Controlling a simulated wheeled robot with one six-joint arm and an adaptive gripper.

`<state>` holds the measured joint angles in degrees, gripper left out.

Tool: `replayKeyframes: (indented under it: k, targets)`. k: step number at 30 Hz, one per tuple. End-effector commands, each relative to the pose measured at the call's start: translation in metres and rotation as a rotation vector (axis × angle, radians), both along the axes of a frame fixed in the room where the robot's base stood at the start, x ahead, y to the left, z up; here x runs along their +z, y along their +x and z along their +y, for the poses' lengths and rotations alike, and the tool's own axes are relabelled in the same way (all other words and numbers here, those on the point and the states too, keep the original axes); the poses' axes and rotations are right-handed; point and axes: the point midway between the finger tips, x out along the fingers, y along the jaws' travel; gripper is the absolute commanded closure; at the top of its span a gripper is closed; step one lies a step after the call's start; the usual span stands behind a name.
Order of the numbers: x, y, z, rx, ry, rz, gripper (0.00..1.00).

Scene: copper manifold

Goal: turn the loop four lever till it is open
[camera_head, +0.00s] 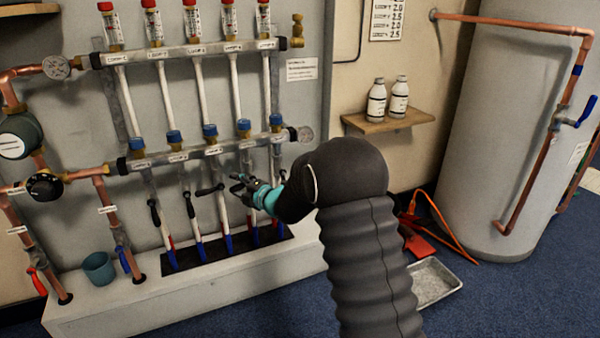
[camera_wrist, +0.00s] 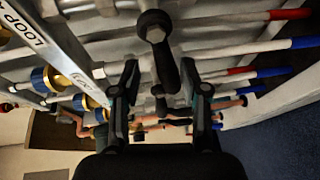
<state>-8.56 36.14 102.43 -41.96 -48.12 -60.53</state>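My gripper (camera_head: 243,184) is in front of the lower pipes of the manifold, near the fourth loop from the left. In the wrist view my gripper (camera_wrist: 161,76) has its two black fingers apart. A black lever (camera_wrist: 160,45) with a rounded hub reaches down between the fingertips; I cannot tell whether they touch it. A label beginning "LOOP" (camera_wrist: 38,42) is beside it, its number partly cut off. In the head view the loop four lever is hidden or merges with my gripper. The third lever (camera_head: 209,190) lies sideways, and the two left levers (camera_head: 155,212) (camera_head: 188,205) hang steeply.
The lower manifold bar (camera_head: 180,157) with blue caps runs just above my gripper. A pale plinth (camera_head: 190,285) is below. A shelf with white bottles (camera_head: 388,125), a tank (camera_head: 500,130) and a tray (camera_head: 435,283) are at right.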

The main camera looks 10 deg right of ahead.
Motion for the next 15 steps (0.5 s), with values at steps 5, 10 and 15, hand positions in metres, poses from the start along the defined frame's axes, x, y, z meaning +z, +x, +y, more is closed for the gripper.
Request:
replayKeyframes:
  k: [5,10,15]
  targets:
    - [0.003,-0.016,-0.012,0.001,-0.001,-0.001,0.56]
    - [0.006,-0.035,-0.028,0.001,-0.002,-0.002,0.56]
    - [0.010,-0.057,-0.046,-0.001,-0.002,-0.002,0.56]
